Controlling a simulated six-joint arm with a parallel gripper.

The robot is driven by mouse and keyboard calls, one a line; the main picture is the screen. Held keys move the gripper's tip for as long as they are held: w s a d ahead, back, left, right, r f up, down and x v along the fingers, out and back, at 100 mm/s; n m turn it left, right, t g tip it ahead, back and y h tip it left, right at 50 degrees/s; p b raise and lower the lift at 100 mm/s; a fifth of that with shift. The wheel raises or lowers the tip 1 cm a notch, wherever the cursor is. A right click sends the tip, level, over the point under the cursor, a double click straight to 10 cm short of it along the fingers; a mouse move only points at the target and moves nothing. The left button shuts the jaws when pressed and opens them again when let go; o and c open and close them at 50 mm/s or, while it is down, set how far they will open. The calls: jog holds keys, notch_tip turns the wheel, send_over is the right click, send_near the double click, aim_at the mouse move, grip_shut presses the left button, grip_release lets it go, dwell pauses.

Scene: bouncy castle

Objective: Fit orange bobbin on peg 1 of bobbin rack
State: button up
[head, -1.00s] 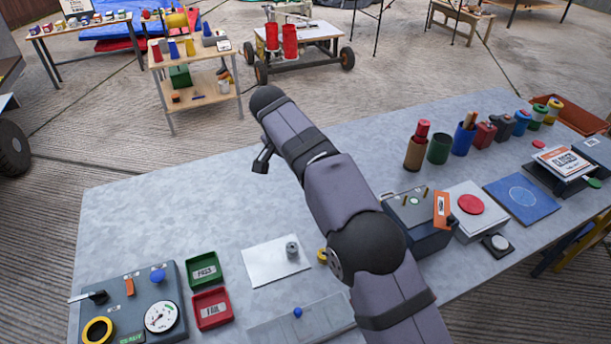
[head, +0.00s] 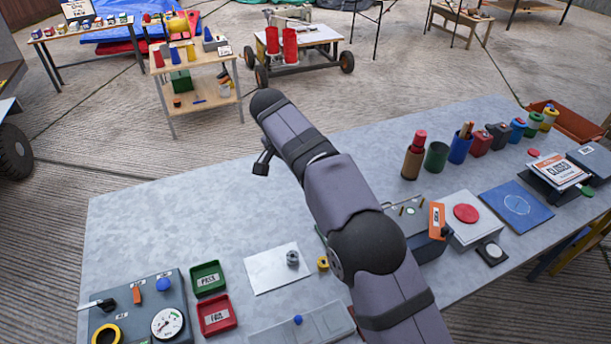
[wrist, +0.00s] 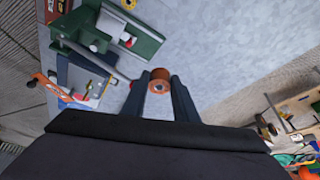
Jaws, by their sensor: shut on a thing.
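My gripper (wrist: 160,84) is shut on the orange bobbin (wrist: 158,87) in the wrist view. The bobbin sits between the fingertips with its round face and centre hole toward the camera. In the head view my gripper (head: 261,167) hangs left of my arm, over the far part of the table; the bobbin cannot be made out there. What looks like the bobbin rack (head: 418,224), a dark box with short brass pegs and an orange tag, stands right of my arm, partly hidden by it. It seems to show left of the gripper in the wrist view (wrist: 84,80), apart from the bobbin.
A green machine (wrist: 115,32) lies near the rack in the wrist view. A white plate (head: 268,274) holds a grey part, with a yellow piece (head: 323,263) beside it. Pass and fail trays (head: 216,315) stand at front left. The table's far left (head: 160,220) is clear.

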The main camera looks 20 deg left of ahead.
jog(key=w+d+r+m+h+p, duration=0.15)
jog(key=w+d+r+p, duration=0.3)
jog(key=d, duration=0.55)
jog(key=w+d+r+m+p, duration=0.35)
jog(key=d+r, duration=0.25)
jog(key=d, duration=0.5)
jog(key=s+d+f+p, duration=0.2)
jog(key=d+f+p, duration=0.1)
jog(key=d, duration=0.2)
notch_tip(320, 180, down, 7)
jog(key=w+a+n+y, duration=0.1)
jog(key=a+n, duration=0.1)
jog(key=n, duration=0.3)
jog(key=shift+w+a+f, duration=0.15)
jog(key=shift+w+a, duration=0.05)
jog(key=shift+f+y, duration=0.1)
jog(key=shift+y, duration=0.15)
jog(key=shift+f+b, duration=1.5)
jog(key=shift+f, duration=0.8)
